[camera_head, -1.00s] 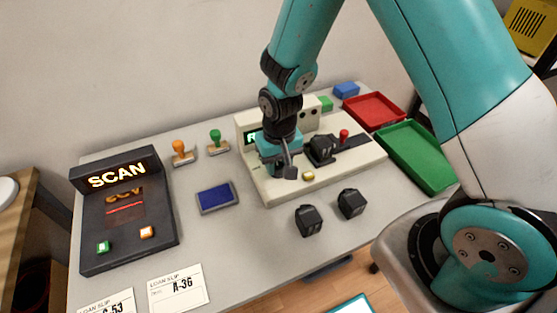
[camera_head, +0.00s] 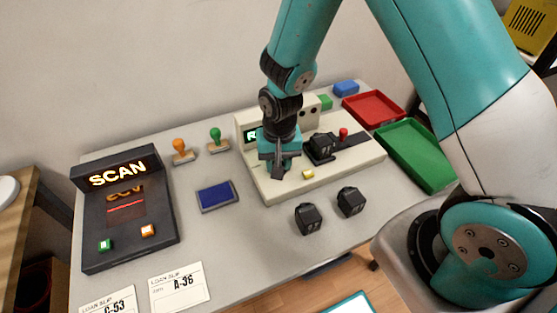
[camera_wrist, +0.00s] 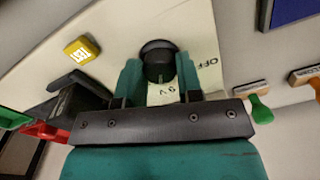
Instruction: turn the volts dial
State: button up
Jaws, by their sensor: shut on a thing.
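The volts dial (camera_wrist: 158,56) is a round black knob on a cream panel, with "OFF" and "9V" marked beside it, in the wrist view. My gripper (camera_wrist: 158,78) is shut on the dial, one teal finger on each side. In the head view my gripper (camera_head: 278,172) points down at the front left of the cream tester (camera_head: 350,168) and hides the dial. A yellow test button (camera_wrist: 82,48) sits beside the dial; it also shows in the head view (camera_head: 308,174). A small green-lit display is partly hidden behind my arm.
A black block (camera_head: 320,147) sits on the tester near a red knob (camera_head: 343,132). Two black blocks (camera_head: 308,218) (camera_head: 350,201) lie in front. A blue pad (camera_head: 217,195), two stamps and a SCAN unit (camera_head: 125,210) stand left. Red (camera_head: 373,110) and green (camera_head: 415,153) trays are right.

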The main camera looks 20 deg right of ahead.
jog(key=o, duration=0.9)
jog(key=shift+r, duration=0.1)
jog(key=r, duration=1.7)
jog(key=shift+d+r, duration=0.15)
jog(key=shift+d, duration=0.15)
jog(key=shift+s, duration=0.1)
